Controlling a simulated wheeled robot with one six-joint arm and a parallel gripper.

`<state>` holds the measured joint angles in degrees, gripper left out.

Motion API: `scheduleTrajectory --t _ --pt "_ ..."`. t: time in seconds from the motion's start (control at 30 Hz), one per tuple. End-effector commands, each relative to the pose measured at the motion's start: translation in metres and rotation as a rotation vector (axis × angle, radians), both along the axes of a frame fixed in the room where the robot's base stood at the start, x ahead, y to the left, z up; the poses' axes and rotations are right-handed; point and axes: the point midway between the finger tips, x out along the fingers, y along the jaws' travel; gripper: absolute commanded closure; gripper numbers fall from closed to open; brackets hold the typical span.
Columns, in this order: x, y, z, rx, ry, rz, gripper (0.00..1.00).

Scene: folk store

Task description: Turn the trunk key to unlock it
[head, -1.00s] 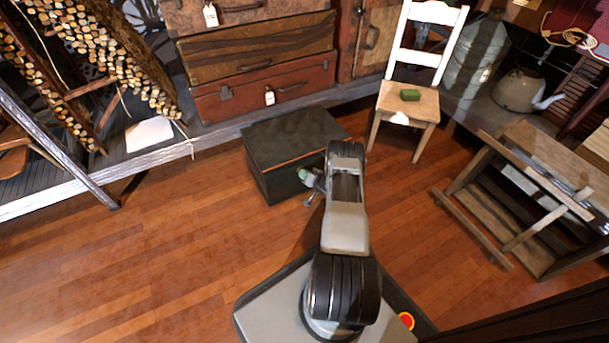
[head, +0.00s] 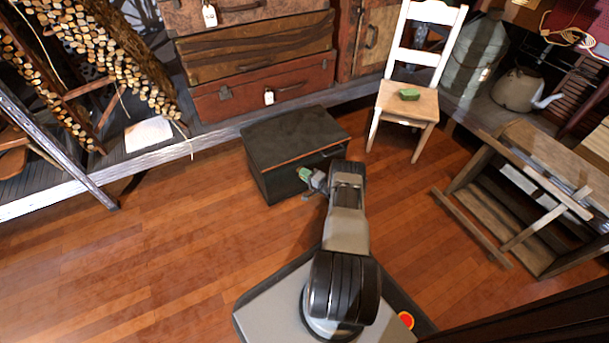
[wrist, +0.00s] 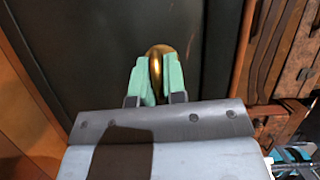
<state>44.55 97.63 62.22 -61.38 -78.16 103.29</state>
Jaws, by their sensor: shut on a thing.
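The trunk (head: 285,150) is a dark box with a flat lid standing on the wooden floor, its lid down. My gripper (head: 303,174) is at the trunk's front face, with its green fingertips close to it. In the wrist view my gripper (wrist: 158,80) is shut on the key (wrist: 156,62), a rounded brass-coloured piece between the two green fingers. The dark front of the trunk (wrist: 110,45) lies right behind it. The keyhole and the key's shaft are hidden by the fingers.
Stacked suitcases (head: 260,95) are behind on a raised platform. A wooden bench (head: 540,170) is at the right. The floor at left is clear.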

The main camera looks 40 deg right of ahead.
Motion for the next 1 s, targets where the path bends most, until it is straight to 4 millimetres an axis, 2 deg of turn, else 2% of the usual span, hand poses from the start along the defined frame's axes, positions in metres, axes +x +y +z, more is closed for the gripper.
scheduleTrajectory --t 0.3,0.8,0.83,1.0 --pt "-0.0006 0.0002 -0.0014 0.086 -0.010 -0.002 1.00" --pt "-0.0004 -0.0001 -0.0012 0.099 -0.011 -0.003 1.00" --pt "-0.0004 -0.0001 -0.0012 0.099 -0.011 -0.003 0.85" --pt "-0.0003 -0.0002 -0.0010 0.097 -0.012 -0.002 0.69"
